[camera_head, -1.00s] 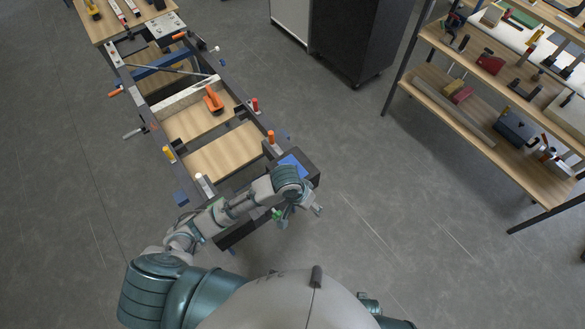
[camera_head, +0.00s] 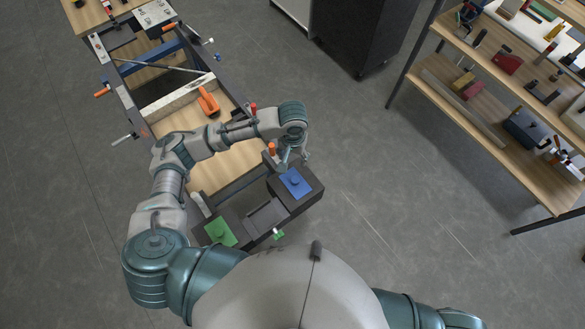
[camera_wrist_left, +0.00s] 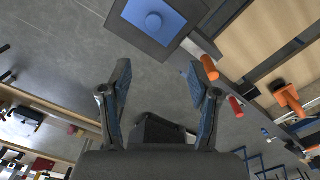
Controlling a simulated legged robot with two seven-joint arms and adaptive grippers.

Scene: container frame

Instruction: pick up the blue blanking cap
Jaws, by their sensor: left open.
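The blue blanking cap (camera_head: 295,183) is a flat blue square with a round knob. It sits on a dark block at the near right corner of the container frame (camera_head: 206,83). In the left wrist view the cap (camera_wrist_left: 153,17) shows at the top, cut by the picture edge, beyond the fingertips. My left gripper (camera_head: 292,158) is just beyond the cap in the head view, partly under my wrist. Its two fingers (camera_wrist_left: 158,75) stand apart with nothing between them. The gripper is apart from the cap. My right gripper is out of view.
A green square cap (camera_head: 220,232) sits at the frame's near left corner. Orange (camera_head: 271,148) and red (camera_head: 253,109) upright handles stand along the right rail. An orange tool (camera_head: 208,103) lies inside the frame. Shelves (camera_head: 500,100) stand at right; the floor between is clear.

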